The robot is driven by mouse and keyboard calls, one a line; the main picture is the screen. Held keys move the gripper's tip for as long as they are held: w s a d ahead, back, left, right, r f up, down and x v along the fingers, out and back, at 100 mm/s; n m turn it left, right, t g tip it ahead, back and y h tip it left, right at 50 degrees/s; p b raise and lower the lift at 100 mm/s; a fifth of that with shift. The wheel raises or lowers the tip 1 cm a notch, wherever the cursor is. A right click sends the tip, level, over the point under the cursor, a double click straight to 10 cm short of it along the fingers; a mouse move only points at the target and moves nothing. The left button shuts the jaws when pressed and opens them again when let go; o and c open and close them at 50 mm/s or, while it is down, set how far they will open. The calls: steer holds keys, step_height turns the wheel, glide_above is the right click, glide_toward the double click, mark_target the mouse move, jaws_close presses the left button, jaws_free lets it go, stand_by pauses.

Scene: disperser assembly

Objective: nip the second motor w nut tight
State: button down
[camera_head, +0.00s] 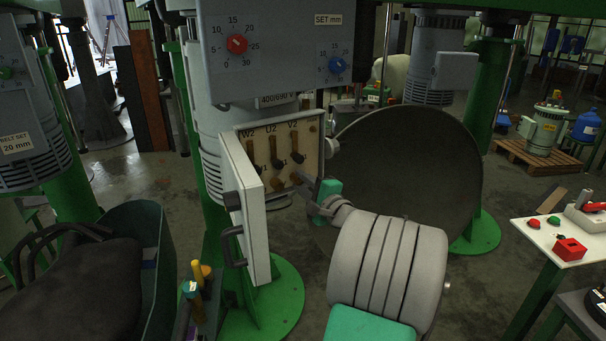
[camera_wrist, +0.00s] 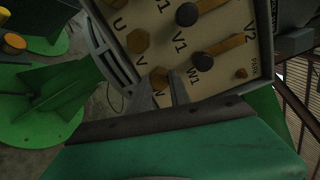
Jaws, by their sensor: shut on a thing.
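The open terminal box (camera_head: 312,132) is on the front of the grey motor column, below the dial panel. Inside are posts under W2, U2 and V2, with black caps and brass links. In the wrist view the pale terminal board (camera_wrist: 215,55) is tilted. The brass W nut (camera_wrist: 160,75) is at its lower edge, close to the V nut (camera_wrist: 138,41). My gripper (camera_wrist: 162,92) is shut on the W nut, with one grey finger on either side of it. In the head view my gripper (camera_head: 301,184) reaches into the box's lower right; its tips look small there.
The box door (camera_head: 257,215) hangs open at the left, close to my gripper. A large dark disc (camera_head: 415,150) stands behind my arm. A dark-filled tub (camera_head: 150,260) is at the lower left. A white table (camera_head: 540,235) with red and green parts is at the right.

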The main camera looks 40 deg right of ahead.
steer(key=shift+m+p, duration=0.9)
steer(key=shift+m, duration=0.2)
steer(key=c, duration=1.2)
jaws_free()
